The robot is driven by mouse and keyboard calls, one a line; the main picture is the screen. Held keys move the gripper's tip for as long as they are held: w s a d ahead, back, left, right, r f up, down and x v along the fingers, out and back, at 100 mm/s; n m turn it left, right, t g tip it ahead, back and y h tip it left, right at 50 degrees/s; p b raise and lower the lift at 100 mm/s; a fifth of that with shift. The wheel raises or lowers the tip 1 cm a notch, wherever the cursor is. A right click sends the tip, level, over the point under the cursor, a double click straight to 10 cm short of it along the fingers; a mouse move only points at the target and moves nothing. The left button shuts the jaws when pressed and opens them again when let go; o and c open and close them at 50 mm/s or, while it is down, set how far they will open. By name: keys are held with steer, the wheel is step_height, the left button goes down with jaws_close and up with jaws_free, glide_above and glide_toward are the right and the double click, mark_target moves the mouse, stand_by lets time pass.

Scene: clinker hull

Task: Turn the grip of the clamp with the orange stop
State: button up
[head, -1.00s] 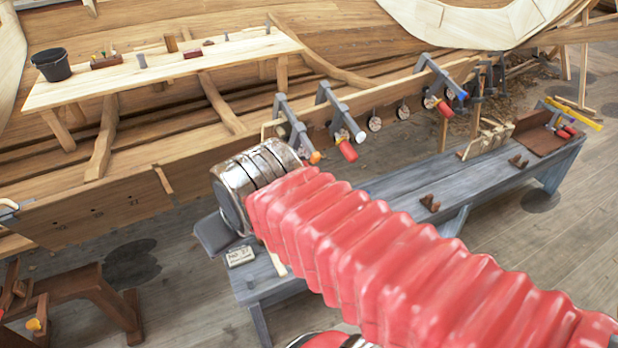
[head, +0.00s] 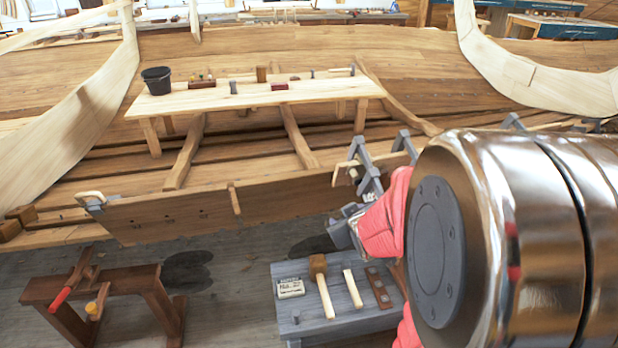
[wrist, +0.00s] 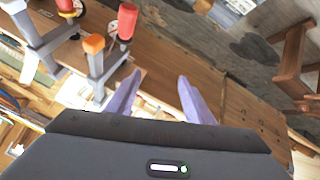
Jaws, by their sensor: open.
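The clamp with the orange stop (wrist: 94,44) shows at upper left in the wrist view, a grey bar with the orange cap on its end. A red grip (wrist: 127,20) stands at the end of its sliding arm. My gripper (wrist: 159,76) is open and empty, its two purple fingers apart over the brown plank. The grip lies up and left of the left finger, apart from it. In the head view, grey clamps (head: 367,170) stand on the plank edge, but my arm hides the orange stop and grips.
A second clamp with a red and yellow grip (wrist: 68,8) stands close by on the left. In the head view, a grey bench (head: 345,322) holds a mallet (head: 322,285). A sawhorse (head: 105,290) stands at lower left. A bucket (head: 157,80) stands on the upper board.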

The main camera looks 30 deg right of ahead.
steer(key=s+d+f+m+t+h, duration=0.1)
steer(key=s+d+f+t, duration=0.6)
steer(key=f, duration=0.5)
steer(key=s+d, duration=0.2)
steer(key=d, duration=0.1)
steer(key=shift+s+m, duration=0.25)
steer(key=shift+m, duration=0.15)
steer(key=shift+w, duration=0.15)
steer(key=x, duration=1.3)
steer(key=shift+w+r, duration=0.1)
steer(key=shift+w, duration=0.15)
steer(key=shift+c, duration=0.6)
steer(key=c, duration=0.9)
